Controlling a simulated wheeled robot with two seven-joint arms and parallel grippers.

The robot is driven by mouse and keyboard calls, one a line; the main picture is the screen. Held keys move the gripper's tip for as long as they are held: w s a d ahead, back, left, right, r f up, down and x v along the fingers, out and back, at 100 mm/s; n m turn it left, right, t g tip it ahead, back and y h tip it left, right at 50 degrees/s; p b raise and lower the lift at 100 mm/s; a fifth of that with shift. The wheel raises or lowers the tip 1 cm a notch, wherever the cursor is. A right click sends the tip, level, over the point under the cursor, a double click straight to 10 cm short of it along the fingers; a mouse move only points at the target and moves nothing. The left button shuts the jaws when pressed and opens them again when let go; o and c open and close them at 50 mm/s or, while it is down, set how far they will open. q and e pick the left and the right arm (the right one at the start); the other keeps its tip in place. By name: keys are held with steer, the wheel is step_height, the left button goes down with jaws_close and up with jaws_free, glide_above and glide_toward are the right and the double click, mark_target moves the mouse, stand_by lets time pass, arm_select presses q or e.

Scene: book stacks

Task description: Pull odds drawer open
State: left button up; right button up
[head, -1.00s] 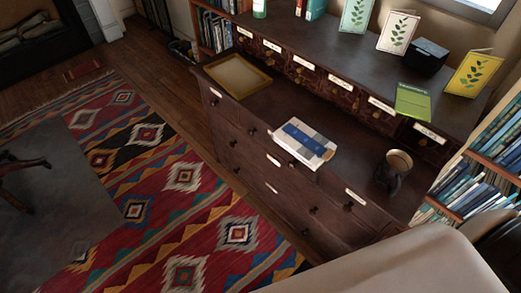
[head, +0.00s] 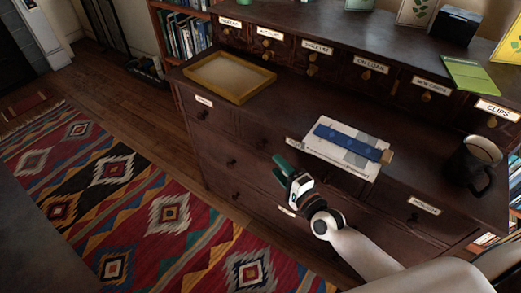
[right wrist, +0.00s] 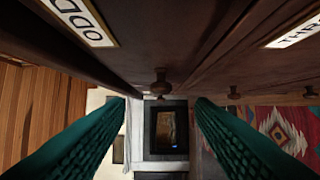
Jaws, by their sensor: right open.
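The odds drawer is in the dark wooden dresser (head: 215,135); its label, reading "ODD" with the rest cut off (right wrist: 80,20), is at the top left of the right wrist view. The drawer fronts look flush and shut. My right gripper (head: 281,171) is in front of the dresser face, below the book on its top. Its green fingers are open and empty in the right wrist view (right wrist: 160,115). A round wooden knob (right wrist: 160,82) shows ahead between the fingers, apart from them. The head view hides which knob lies behind my gripper. My left gripper is out of view.
A label starting "THR" (right wrist: 295,32) marks another drawer. A book (head: 340,152), yellow-rimmed tray (head: 218,95) and dark mug (head: 462,165) stand on the dresser. Patterned rug (head: 110,170) and wooden floor (head: 110,85) lie clear in front and to the left.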

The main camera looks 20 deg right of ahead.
mark_target(260, 147)
steer(key=b+x, duration=0.1)
steer(key=x, duration=0.9)
steer(key=shift+a, duration=0.1)
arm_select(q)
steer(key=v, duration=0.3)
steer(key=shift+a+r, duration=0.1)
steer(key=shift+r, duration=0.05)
arm_select(e)
jaws_close()
